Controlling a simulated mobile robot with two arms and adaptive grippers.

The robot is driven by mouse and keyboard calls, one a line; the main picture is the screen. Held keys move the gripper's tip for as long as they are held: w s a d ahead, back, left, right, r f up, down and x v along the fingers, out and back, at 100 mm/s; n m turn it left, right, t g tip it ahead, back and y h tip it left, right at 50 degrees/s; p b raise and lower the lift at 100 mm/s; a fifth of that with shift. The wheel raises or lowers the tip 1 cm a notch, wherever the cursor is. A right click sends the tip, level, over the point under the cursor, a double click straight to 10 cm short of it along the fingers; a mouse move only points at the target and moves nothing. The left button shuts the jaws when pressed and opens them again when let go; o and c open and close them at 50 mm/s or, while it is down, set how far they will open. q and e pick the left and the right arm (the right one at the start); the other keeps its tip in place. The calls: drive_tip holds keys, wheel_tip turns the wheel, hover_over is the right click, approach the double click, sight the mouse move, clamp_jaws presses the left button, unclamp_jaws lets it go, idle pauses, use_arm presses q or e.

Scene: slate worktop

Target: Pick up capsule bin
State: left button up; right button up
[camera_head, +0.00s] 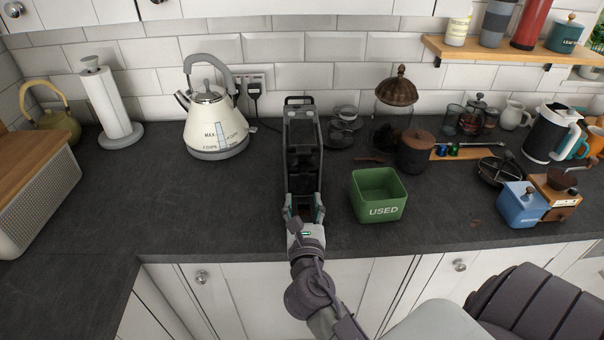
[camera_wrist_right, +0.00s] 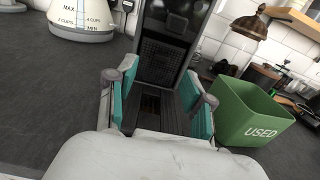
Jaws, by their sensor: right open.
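A green square open-topped bin marked "USED" (camera_head: 382,211) stands on the worktop right of the black coffee machine (camera_head: 303,150). It also shows at the right of the wrist view (camera_wrist_right: 255,132). I cannot tell whether this or a dark part low on the machine is the capsule bin. My right gripper (camera_head: 304,212) is open at the machine's front base. In the wrist view its teal-padded fingers (camera_wrist_right: 162,108) stand on either side of the machine's dark low front part; I cannot tell whether they touch it. My left gripper is not in view.
A cream kettle (camera_head: 217,125) stands left of the machine. A dark canister (camera_head: 416,155), a wooden board (camera_head: 475,153) and a blue box (camera_head: 520,206) stand to the right. The slate worktop (camera_head: 180,205) is clear at front left.

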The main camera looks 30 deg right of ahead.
sight(303, 185)
drive_tip(key=p+x, duration=0.1)
drive_tip(key=x, duration=0.4)
drive_tip(key=shift+w+d+f, duration=0.1)
drive_tip(key=shift+d+f, duration=0.05)
drive_tip(key=shift+f, duration=0.05)
clamp_jaws()
